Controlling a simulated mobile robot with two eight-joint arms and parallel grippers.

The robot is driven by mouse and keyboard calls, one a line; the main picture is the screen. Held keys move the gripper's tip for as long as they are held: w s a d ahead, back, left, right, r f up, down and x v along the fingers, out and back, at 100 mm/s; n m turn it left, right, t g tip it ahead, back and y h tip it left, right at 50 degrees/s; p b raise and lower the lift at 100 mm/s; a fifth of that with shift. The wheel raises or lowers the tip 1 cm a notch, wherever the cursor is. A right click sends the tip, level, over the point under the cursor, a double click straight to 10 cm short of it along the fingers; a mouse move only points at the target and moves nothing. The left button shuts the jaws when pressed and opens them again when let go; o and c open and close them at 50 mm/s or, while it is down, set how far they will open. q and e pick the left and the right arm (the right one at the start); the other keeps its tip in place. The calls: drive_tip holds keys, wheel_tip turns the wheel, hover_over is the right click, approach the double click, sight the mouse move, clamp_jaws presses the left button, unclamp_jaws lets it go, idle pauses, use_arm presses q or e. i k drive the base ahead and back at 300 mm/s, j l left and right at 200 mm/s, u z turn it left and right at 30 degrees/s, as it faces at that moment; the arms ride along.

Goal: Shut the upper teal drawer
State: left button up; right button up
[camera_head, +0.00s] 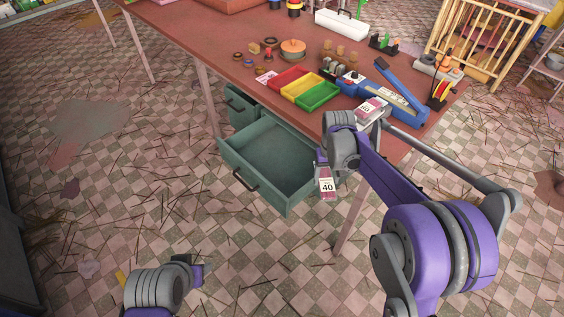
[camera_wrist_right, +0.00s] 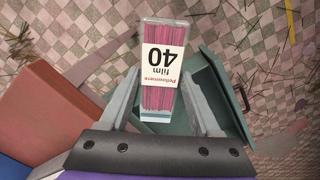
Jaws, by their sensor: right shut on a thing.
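A teal drawer (camera_head: 265,165) is pulled far out from under the red-brown table and looks empty inside. Its dark handle (camera_head: 244,182) is on the front panel. Another teal drawer front (camera_head: 240,105) shows behind it, near the table edge, and looks closed. My right gripper (camera_head: 324,168) is shut on a clear box of pink sticks labelled 40 (camera_head: 327,187), beside the open drawer's right side. The right wrist view shows the box (camera_wrist_right: 162,75) between both fingers, with the open drawer (camera_wrist_right: 222,100) behind. My left gripper (camera_head: 190,272) is low at the left, its fingers unclear.
The table (camera_head: 215,40) holds red, yellow and green trays (camera_head: 302,88), a blue tool (camera_head: 400,95) and a box labelled 80 (camera_head: 371,108) near its front edge. The table leg (camera_head: 350,215) stands right of the drawer. Floor left of the drawer is open, with scattered sticks.

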sight(275, 167)
drive_tip(key=u, duration=1.25)
drive_tip(key=l+u, duration=0.5)
drive_tip(key=l, duration=0.75)
drive_tip(key=i+l, duration=0.1)
drive_tip(key=l, duration=0.5)
